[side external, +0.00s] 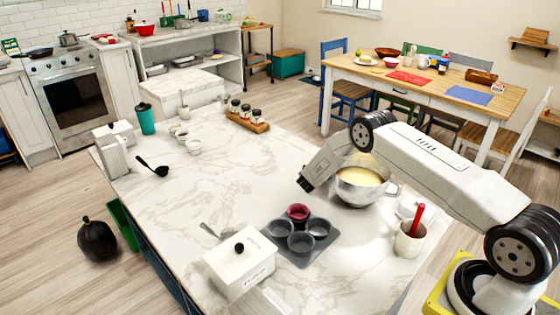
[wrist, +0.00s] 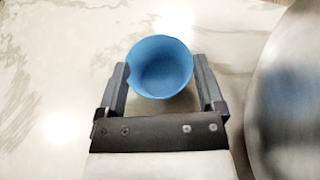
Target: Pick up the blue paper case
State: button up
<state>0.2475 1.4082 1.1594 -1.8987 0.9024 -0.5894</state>
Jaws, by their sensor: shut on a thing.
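The blue paper case (wrist: 160,68) is a small round cup, seen from above in the wrist view. It sits between the two fingers of my gripper (wrist: 161,76), which are shut on its sides. Its open mouth faces the camera. In the side view my gripper (side external: 305,184) is low over the marble counter, left of the metal bowl, and the blue case is hidden there. Whether the case touches the counter I cannot tell.
The metal bowl (side external: 362,198) of pale batter stands close to the right of my gripper. A dark muffin tin (side external: 301,254) with a maroon case (side external: 298,212) is in front. A white box (side external: 240,265) and a utensil pot (side external: 409,241) stand nearby.

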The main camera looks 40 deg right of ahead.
jog(key=shift+r, duration=0.15)
notch_tip(320, 180, up, 18)
dwell(0.9)
jog(key=shift+f, duration=0.2)
dwell(0.3)
